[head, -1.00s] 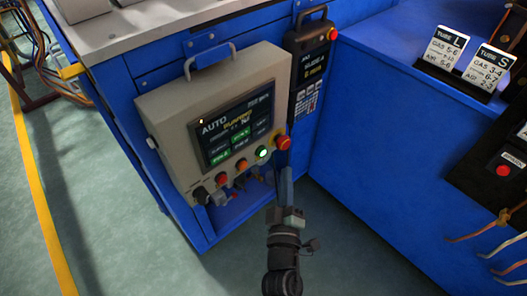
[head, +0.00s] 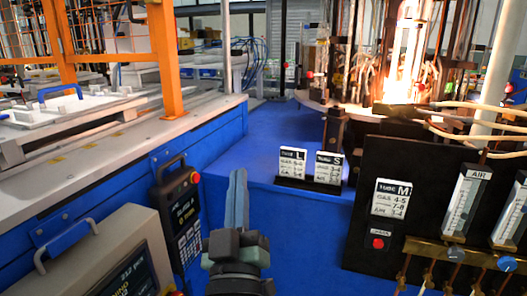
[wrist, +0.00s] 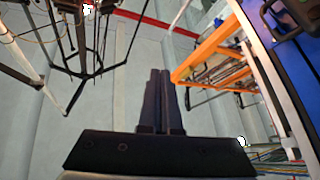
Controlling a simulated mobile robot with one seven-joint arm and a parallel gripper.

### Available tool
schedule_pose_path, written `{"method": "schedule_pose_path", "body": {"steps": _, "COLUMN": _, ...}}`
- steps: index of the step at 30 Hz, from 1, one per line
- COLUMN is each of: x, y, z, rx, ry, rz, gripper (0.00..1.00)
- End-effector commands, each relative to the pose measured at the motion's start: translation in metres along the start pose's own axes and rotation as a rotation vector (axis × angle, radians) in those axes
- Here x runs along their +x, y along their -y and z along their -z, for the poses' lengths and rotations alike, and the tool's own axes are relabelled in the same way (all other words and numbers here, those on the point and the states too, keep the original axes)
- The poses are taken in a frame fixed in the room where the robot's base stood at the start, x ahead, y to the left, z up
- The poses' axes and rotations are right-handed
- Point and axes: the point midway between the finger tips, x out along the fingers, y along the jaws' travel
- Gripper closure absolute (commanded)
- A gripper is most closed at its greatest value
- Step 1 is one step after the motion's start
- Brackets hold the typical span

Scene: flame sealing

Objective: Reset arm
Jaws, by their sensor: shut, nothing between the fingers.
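My gripper (head: 238,185) is in the lower middle of the head view, fingers pointing up and pressed together, holding nothing. It stands in front of the blue machine face, apart from it as far as I can tell. The control panel (head: 115,255) is at the lower left of the head view, partly cut off. The handheld pendant (head: 178,215) with a red button hangs to the left of my gripper.
Tube cards L (head: 292,162) and S (head: 328,168) stand on the blue table (head: 262,140). A bright flame (head: 402,60) burns at the back right. A black gas panel (head: 360,225) with flow meters is at the right. An orange frame (wrist: 205,55) shows in the wrist view.

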Motion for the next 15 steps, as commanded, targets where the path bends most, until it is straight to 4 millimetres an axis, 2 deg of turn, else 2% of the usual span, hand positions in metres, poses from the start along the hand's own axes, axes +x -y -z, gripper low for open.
{"method": "schedule_pose_path", "body": {"steps": 1, "x": 0.009, "y": -0.028, "z": 0.035, "rx": 0.050, "ry": -0.040, "rz": -0.047, "gripper": 1.00}}
{"method": "schedule_pose_path", "body": {"steps": 3, "x": 0.015, "y": -0.059, "z": 0.078, "rx": 0.125, "ry": -0.085, "rz": -0.087, "gripper": 1.00}}
{"method": "schedule_pose_path", "body": {"steps": 6, "x": 0.011, "y": -0.096, "z": 0.135, "rx": 0.221, "ry": -0.152, "rz": -0.119, "gripper": 1.00}}
{"method": "schedule_pose_path", "body": {"steps": 10, "x": -0.006, "y": -0.131, "z": 0.203, "rx": 0.323, "ry": -0.245, "rz": -0.120, "gripper": 1.00}}
{"method": "schedule_pose_path", "body": {"steps": 13, "x": -0.029, "y": -0.150, "z": 0.253, "rx": 0.383, "ry": -0.322, "rz": -0.097, "gripper": 1.00}}
{"method": "schedule_pose_path", "body": {"steps": 14, "x": -0.032, "y": -0.154, "z": 0.266, "rx": 0.393, "ry": -0.334, "rz": -0.089, "gripper": 1.00}}
{"method": "schedule_pose_path", "body": {"steps": 15, "x": -0.018, "y": -0.158, "z": 0.274, "rx": 0.391, "ry": -0.316, "rz": -0.088, "gripper": 1.00}}
